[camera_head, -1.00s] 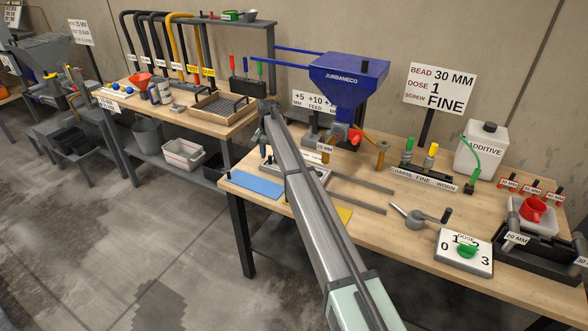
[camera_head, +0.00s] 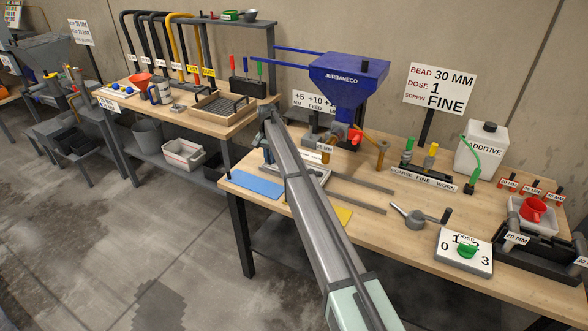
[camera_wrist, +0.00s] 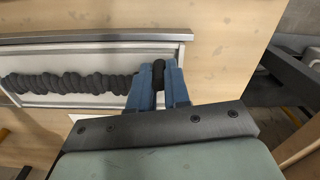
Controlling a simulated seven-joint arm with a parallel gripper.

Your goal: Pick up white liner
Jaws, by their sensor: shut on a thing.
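A pale flat strip that looks like the white liner (camera_wrist: 110,54) lies in a grey-edged tray in the wrist view, with a lumpy dark bead (camera_wrist: 65,84) along it. My gripper (camera_wrist: 158,74) is at the right end of this strip. Its blue fingers are shut on a small dark upright piece, which looks like a tab or handle at the liner's end. Whether that piece is fixed to the liner is hard to see. In the head view the tray (camera_head: 322,178) shows only partly beside my arm, and my fingers are mostly hidden.
The blue hopper machine (camera_head: 345,85) stands behind the tray. Two grey rails (camera_head: 350,190) run to the right of it. A grey scoop (camera_head: 415,218) lies farther right.

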